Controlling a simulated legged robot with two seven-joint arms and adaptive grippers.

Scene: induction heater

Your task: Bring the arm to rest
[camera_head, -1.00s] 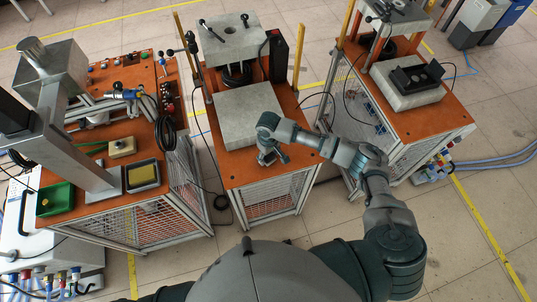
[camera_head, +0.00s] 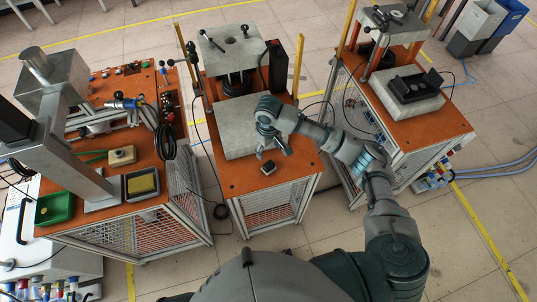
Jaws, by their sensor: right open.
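My right arm reaches in from the lower right, and its gripper (camera_head: 273,148) hangs over the front edge of the grey block on the middle orange-topped table (camera_head: 290,170). The gripper's jaws are open, and I see nothing between them. A small dark square piece with a pale top (camera_head: 268,167) sits on the table just in front of the gripper, apart from it. My left gripper is out of view.
The grey block (camera_head: 240,115) fills the middle table's centre, with a press plate (camera_head: 230,45) behind it. The left table (camera_head: 100,205) holds a metal column, a green bin (camera_head: 55,208) and a sponge tray (camera_head: 142,184). The right table (camera_head: 440,125) carries another block with a black fixture (camera_head: 415,84).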

